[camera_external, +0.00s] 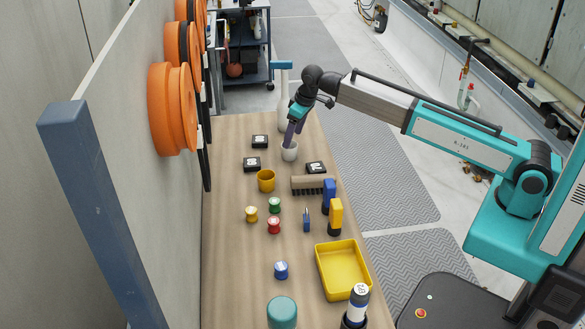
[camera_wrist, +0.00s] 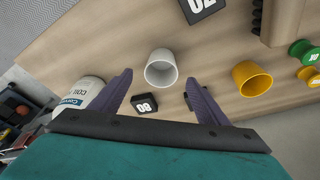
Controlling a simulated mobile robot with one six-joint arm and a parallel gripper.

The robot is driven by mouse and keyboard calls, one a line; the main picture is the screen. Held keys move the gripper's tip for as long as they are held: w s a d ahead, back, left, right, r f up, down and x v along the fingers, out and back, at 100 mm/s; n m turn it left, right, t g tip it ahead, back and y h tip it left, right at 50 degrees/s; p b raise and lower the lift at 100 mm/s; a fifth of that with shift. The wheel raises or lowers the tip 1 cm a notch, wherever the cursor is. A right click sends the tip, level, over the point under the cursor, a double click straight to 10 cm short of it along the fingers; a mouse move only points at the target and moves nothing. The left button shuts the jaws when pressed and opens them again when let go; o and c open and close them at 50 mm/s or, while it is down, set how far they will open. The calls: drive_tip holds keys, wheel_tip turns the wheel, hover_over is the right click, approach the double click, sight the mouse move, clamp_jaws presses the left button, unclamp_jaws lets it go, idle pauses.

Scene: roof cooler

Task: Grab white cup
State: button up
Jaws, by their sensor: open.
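The white cup (camera_external: 290,153) stands upright on the wooden table (camera_external: 235,275), toward its far end. My gripper (camera_external: 290,140) points down at the cup from just above, and its fingers overlap the cup's rim in the external view. In the wrist view, the white cup (camera_wrist: 160,72) shows its open, empty mouth between the two purple fingers of my gripper (camera_wrist: 159,78). The fingers are spread apart, with one on each side of the cup. Whether the tips reach down beside its walls cannot be told.
A yellow cup (camera_external: 266,181) stands nearer the camera. Black numbered blocks (camera_external: 252,164) and a brush (camera_external: 313,184) lie around the white cup. A white canister (camera_wrist: 84,93) stands close to one finger. Colored spools (camera_external: 274,205) and a yellow tray (camera_external: 343,268) are farther along the table.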

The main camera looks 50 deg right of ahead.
sight(289, 151)
drive_tip(key=shift+f, duration=0.2)
drive_tip(key=shift+w+f, duration=0.1)
drive_tip(key=shift+f, duration=0.05)
drive_tip(key=shift+p+x, duration=1.1)
drive_tip(key=shift+x, duration=1.3)
drive_tip(key=shift+a, duration=0.15)
drive_tip(key=c, duration=1.1)
